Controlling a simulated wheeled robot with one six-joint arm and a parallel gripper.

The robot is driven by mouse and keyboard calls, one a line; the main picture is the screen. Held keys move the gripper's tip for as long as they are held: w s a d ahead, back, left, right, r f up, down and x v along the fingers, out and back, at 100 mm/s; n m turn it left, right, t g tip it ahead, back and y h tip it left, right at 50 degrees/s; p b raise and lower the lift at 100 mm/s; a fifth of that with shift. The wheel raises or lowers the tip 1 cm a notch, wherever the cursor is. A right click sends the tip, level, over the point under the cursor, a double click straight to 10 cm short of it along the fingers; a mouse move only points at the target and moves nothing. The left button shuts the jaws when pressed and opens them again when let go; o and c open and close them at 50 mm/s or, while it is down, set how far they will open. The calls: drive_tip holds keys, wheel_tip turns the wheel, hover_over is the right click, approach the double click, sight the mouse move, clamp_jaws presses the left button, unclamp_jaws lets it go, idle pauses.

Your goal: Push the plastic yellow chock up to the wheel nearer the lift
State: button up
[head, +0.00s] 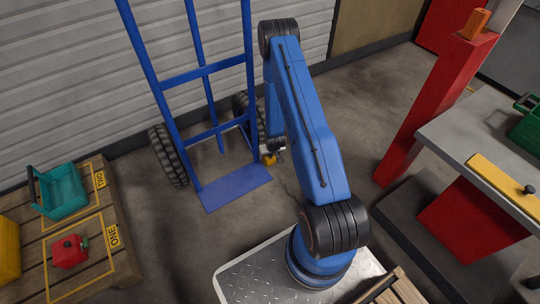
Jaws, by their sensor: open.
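A blue hand truck (206,134) stands against the ribbed wall, with black wheels on its left (167,157) and right (241,104). The right wheel is nearer the red lift post (436,90) and is partly hidden by the truck frame and my arm. A small yellow piece, apparently the chock (270,159), shows low by the floor just below that wheel in the picture. My gripper (269,150) is open, pointing down right at the yellow piece. It is small and partly hidden, so I cannot tell whether it touches the chock, or whether the chock touches the wheel.
A grey workbench (455,133) with a yellow bar (505,182) stands at right. Concrete floor is clear in front of the hand truck's blue toe plate (235,187).

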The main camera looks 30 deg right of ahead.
drive_tip(key=c, duration=1.3)
drive_tip(key=shift+w, duration=1.6)
drive_tip(key=shift+c, duration=0.2)
drive_tip(key=o, duration=1.3)
drive_tip(key=shift+a+r, duration=0.1)
drive_tip(key=shift+r, duration=0.05)
drive_tip(key=v, duration=1.7)
drive_tip(key=shift+s, duration=0.25)
